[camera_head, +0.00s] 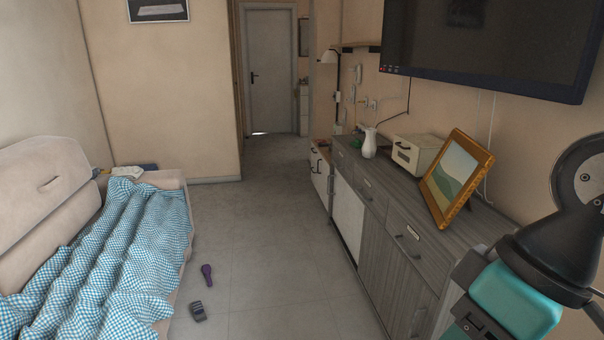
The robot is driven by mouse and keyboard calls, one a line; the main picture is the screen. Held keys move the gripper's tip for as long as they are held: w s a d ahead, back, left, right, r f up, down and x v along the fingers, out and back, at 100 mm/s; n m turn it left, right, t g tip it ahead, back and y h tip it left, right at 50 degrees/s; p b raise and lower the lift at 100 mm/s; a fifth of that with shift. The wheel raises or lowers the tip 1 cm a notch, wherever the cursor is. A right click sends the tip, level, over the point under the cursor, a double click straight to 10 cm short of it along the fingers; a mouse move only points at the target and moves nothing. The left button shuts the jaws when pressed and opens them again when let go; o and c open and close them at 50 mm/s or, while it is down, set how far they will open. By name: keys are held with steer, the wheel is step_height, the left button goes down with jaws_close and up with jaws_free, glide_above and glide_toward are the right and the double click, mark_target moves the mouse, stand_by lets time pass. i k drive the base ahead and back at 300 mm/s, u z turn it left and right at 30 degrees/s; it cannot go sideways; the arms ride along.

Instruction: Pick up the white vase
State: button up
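A white vase (370,143), shaped like a jug, stands upright on the grey wooden sideboard (384,185) along the right wall. Part of my arm shows at the lower right, with a teal section and dark joints, well nearer to the camera than the vase. The fingertips of my gripper cannot be made out, so I cannot tell what it holds.
A gold-framed picture (457,176) and the cream case (416,153) stand on the sideboard, right of the vase. A sofa (40,185) with a blue checked blanket (105,265) is at left. A purple item (207,274) and a dark device (197,311) lie on the otherwise clear floor.

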mark_target(369, 149)
steer(key=u, duration=0.6)
steer(key=i, duration=4)
steer(key=z, duration=1.4)
steer(key=i, duration=0.75)
steer(key=z, duration=0.3)
